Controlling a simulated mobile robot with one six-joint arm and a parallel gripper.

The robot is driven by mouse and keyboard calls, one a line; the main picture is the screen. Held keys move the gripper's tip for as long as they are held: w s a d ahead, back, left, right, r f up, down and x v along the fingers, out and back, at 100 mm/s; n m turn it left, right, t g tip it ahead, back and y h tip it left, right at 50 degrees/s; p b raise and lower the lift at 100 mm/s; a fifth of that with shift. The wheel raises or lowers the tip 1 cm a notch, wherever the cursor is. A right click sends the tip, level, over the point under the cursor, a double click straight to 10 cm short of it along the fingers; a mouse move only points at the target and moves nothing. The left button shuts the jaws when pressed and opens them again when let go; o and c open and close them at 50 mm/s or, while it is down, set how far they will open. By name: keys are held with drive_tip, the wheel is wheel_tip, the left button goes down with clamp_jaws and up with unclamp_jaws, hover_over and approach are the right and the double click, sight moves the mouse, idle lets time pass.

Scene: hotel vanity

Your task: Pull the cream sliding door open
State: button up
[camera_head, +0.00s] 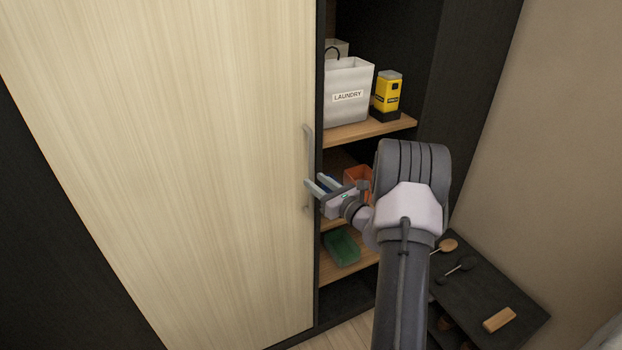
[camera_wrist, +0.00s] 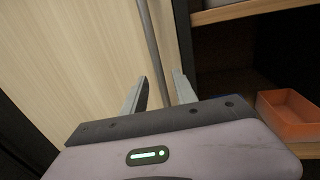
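The cream sliding door (camera_head: 190,160) covers the left part of the cabinet, and its right edge stands beside open shelves. A slim grey vertical handle (camera_head: 308,145) is on the door near that edge. My gripper (camera_head: 317,185) is at the lower half of the handle, with its fingers pointing at the door. In the wrist view the handle (camera_wrist: 151,45) runs between the two spread fingers (camera_wrist: 158,92), with gaps visible on both sides. The gripper looks open. Whether a finger touches the handle or door cannot be told.
The right-hand shelves hold a white laundry bag (camera_head: 348,92), a yellow-black box (camera_head: 387,95), an orange bin (camera_head: 357,178) and a green bin (camera_head: 342,247). A low dark bench (camera_head: 475,290) with small items stands at lower right, near my arm.

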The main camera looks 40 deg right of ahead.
sight(312, 178)
drive_tip(key=shift+w, duration=1.7)
drive_tip(key=shift+d, duration=0.1)
clamp_jaws()
